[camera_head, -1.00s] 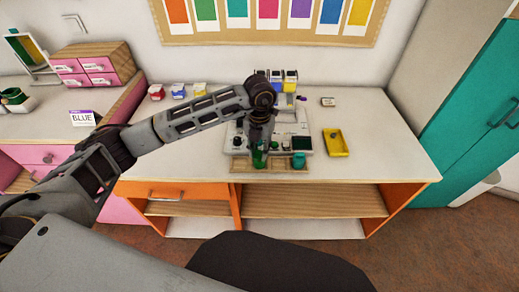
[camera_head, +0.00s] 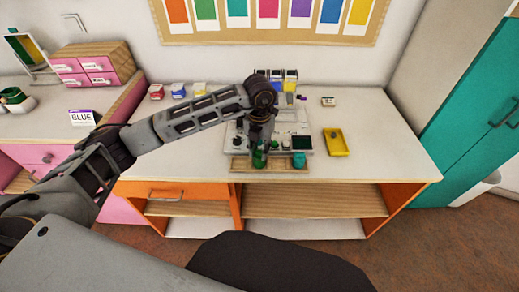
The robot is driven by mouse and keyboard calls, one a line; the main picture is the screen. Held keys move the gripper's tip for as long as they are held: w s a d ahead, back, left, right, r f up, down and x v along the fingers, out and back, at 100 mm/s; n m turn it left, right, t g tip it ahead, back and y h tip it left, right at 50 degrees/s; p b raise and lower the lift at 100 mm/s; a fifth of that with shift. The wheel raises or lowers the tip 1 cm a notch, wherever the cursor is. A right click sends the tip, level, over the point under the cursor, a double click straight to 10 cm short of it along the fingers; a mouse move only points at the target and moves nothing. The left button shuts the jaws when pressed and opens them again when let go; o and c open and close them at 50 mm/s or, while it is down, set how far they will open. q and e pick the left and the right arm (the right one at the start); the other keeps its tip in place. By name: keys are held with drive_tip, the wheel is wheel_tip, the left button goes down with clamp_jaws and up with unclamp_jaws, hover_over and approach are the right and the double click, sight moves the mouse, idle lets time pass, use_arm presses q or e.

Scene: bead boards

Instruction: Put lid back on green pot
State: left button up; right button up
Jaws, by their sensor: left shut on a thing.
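My left gripper (camera_head: 260,144) points down over the front of the white table, above the wooden tray (camera_head: 240,163). It is shut on a small green thing at its fingertips, which looks like the green pot or its lid (camera_head: 259,159); the fingers hide much of it, so I cannot tell whether lid and pot touch. A teal pot (camera_head: 298,160) stands in the right part of the same tray. My right gripper is not in view.
A light grey board (camera_head: 305,127) with dark round spots lies behind the tray. Several coloured containers (camera_head: 291,80) stand at the back. A yellow tray (camera_head: 336,141) lies to the right. The table's right side (camera_head: 385,140) is clear.

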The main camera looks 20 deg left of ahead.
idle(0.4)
use_arm(q)
drive_tip(key=o, duration=0.8)
drive_tip(key=shift+o, duration=0.2)
drive_tip(key=o, duration=0.5)
drive_tip(key=shift+r, duration=0.2)
drive_tip(key=shift+r+p, duration=1.85)
drive_tip(key=shift+r, duration=1.45)
